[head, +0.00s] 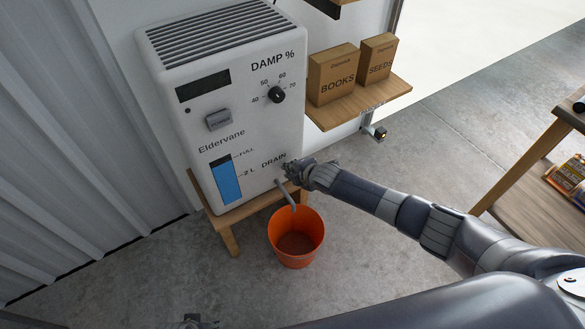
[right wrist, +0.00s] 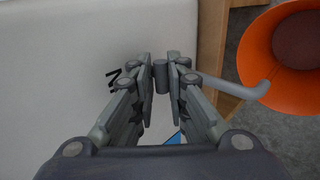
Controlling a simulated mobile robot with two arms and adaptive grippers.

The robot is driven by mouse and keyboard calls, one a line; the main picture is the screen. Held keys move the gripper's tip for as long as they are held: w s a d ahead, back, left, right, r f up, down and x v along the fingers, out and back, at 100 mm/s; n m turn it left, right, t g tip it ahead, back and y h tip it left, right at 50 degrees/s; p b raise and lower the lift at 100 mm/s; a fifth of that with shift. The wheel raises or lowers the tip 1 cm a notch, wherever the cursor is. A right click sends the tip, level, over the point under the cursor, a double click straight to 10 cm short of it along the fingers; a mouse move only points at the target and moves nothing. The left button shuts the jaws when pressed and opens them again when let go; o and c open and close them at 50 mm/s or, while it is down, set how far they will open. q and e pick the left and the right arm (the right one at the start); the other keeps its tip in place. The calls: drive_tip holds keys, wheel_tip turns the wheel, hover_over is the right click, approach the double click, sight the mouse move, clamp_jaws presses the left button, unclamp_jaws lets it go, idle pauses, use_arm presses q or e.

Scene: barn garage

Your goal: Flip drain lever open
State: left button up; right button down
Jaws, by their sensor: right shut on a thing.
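The drain lever (right wrist: 161,77) is a small grey piece on the white dehumidifier's front, between the fingertips of my right gripper (right wrist: 161,72) in the right wrist view. In the head view my right gripper (head: 292,170) covers it, just under the DRAIN label (head: 273,160). The gripper is shut on the lever. The grey drain spout (head: 286,195) bends down over an orange bucket (head: 296,255); it also shows in the right wrist view (right wrist: 238,89). I see no water running from it. A dark part at the bottom edge of the head view may be my left gripper (head: 196,321); its jaws are unclear.
The dehumidifier (head: 240,130) stands on a low wooden stand (head: 230,236). A wooden shelf (head: 360,103) with two boxes is at its right. A wooden table (head: 530,165) stands at far right. The concrete floor between is clear.

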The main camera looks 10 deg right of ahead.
drive_tip(key=shift+w+a+r+g, duration=0.1)
drive_tip(key=shift+w+r+g, duration=0.2)
drive_tip(key=shift+r, duration=0.25)
drive_tip(key=shift+w+a+r+g+h+p, duration=0.1)
drive_tip(key=shift+r+g+h+p, duration=0.05)
drive_tip(key=shift+g+h+p, duration=0.2)
drive_tip(key=shift+w+r+g, duration=0.1)
drive_tip(key=shift+g, duration=0.35)
use_arm(q)
drive_tip(key=shift+s+f+b, duration=0.3)
drive_tip(key=shift+f, duration=0.25)
use_arm(e)
drive_tip(key=shift+r+g, duration=0.15)
drive_tip(key=shift+g, duration=0.25)
drive_tip(key=shift+w, duration=0.1)
use_arm(q)
drive_tip(key=shift+s, duration=0.1)
use_arm(e)
drive_tip(key=c, duration=1.5)
unclamp_jaws()
drive_tip(key=shift+r, duration=0.1)
drive_tip(key=shift+o, duration=0.2)
drive_tip(key=shift+a, duration=0.1)
drive_tip(key=shift+f, duration=0.2)
